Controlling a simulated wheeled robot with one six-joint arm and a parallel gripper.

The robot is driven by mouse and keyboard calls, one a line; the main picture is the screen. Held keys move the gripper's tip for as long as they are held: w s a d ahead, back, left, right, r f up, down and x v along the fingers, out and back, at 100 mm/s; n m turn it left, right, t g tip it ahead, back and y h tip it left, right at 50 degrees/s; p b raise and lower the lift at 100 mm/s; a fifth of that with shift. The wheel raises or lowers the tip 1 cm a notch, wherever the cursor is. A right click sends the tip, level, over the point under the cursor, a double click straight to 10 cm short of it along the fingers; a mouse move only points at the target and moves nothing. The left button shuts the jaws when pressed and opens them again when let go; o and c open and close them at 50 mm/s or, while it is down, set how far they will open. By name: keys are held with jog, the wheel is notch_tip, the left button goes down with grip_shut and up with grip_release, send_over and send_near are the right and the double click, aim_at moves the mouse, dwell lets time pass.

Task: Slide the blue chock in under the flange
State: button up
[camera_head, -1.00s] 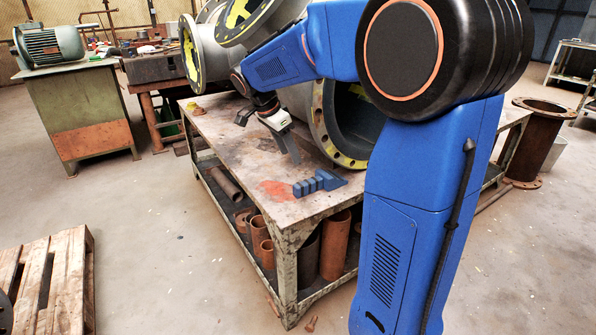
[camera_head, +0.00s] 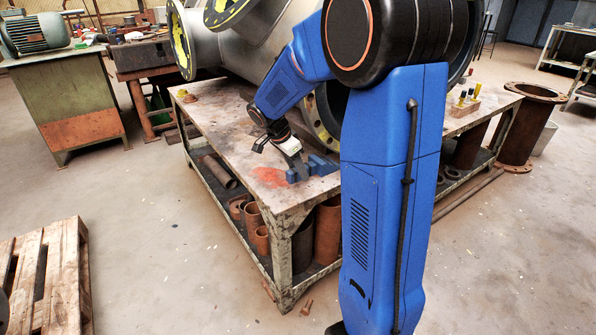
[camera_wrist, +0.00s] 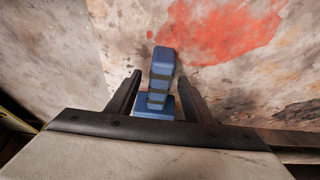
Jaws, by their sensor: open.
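The blue chock (camera_head: 318,166) lies on the table top near its front edge, beside a red paint patch. In the wrist view the chock (camera_wrist: 160,82) shows as a ridged blue block with dark bands and a wider base, lying between the two fingers. My gripper (camera_head: 297,168) is low over the table at the chock, fingers pointing down. In the wrist view my gripper (camera_wrist: 158,85) is open, with a finger on each side of the chock and a visible gap at each. The flange (camera_head: 325,118) stands behind the chock, largely hidden by my arm.
The steel table (camera_head: 225,125) carries large grey pipes (camera_head: 262,45). The red patch (camera_head: 270,177) is flat on the table. A wooden block with several small tools (camera_head: 463,100) stands at the right end. Rusty pipe pieces lie on the lower shelf.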

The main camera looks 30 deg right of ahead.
aim_at(313, 162)
jog(key=shift+d+f, duration=0.25)
jog(key=shift+f, duration=0.3)
grip_shut()
jog(key=shift+w+d, duration=0.15)
jog(key=shift+d, duration=2.75)
jog(key=shift+d+r, duration=0.1)
jog(key=shift+d, duration=0.35)
